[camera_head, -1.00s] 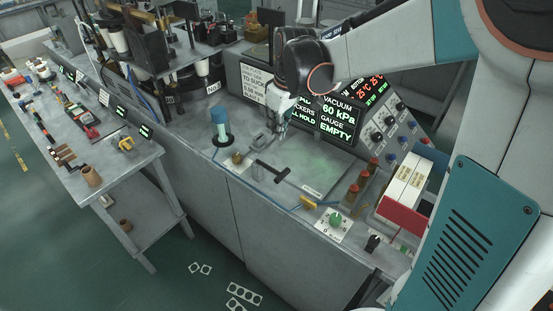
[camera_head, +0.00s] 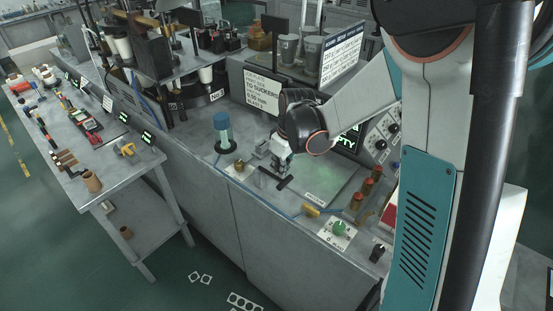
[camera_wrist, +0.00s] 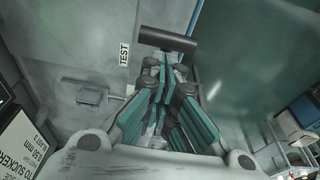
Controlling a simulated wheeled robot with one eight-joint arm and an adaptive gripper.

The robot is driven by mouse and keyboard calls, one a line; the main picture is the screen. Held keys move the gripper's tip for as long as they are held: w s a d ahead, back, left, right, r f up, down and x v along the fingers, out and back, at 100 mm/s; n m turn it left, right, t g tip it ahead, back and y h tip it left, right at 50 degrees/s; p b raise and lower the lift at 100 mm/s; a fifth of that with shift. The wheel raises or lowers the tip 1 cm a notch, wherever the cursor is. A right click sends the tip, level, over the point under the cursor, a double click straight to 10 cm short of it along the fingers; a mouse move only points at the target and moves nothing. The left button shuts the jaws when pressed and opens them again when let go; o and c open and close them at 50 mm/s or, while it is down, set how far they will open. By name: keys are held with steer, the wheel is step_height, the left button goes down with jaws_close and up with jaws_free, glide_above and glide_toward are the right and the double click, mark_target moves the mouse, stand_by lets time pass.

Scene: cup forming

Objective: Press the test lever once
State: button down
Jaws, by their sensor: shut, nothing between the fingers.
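The test lever (camera_head: 283,184) is a dark T-shaped bar on the grey bench top, partly behind my gripper in the head view. In the wrist view its black crossbar (camera_wrist: 168,39) lies just beyond my fingertips, near a white label (camera_wrist: 124,42) reading TEST. My gripper (camera_head: 280,163) is low over the bench, close at the lever. In the wrist view the fingers (camera_wrist: 168,66) are shut together and empty, lined up with the crossbar's middle. I cannot tell whether the tips touch the bar.
A blue-topped cylinder (camera_head: 222,128) stands left of the lever. A sign (camera_head: 263,91) stands behind. A flat panel (camera_head: 325,180) beside the lever is clear.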

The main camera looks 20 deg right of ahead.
mark_target(285, 180)
steer(key=shift+s+f, duration=0.1)
steer(key=shift+f, duration=0.1)
steer(key=shift+s+d+f+t+b, duration=0.1)
steer(key=shift+f+t+b, duration=0.2)
steer(key=shift+f+b, duration=0.2)
steer(key=shift+s+d+f+t+y+b, duration=0.15)
steer(key=shift+f+t+y+b, duration=0.2)
steer(key=shift+b, duration=0.3)
steer(key=shift+s+d+f+t+y+b, duration=0.1)
steer(key=shift+f+t+y+b, duration=0.2)
steer(key=shift+b, duration=0.3)
steer(key=f+t+y+b, duration=0.1)
steer(key=b, duration=0.1)
steer(key=shift+s+f+t+b, duration=0.1)
steer(key=shift+f+t+b, duration=0.15)
steer(key=shift+f+b, duration=0.4)
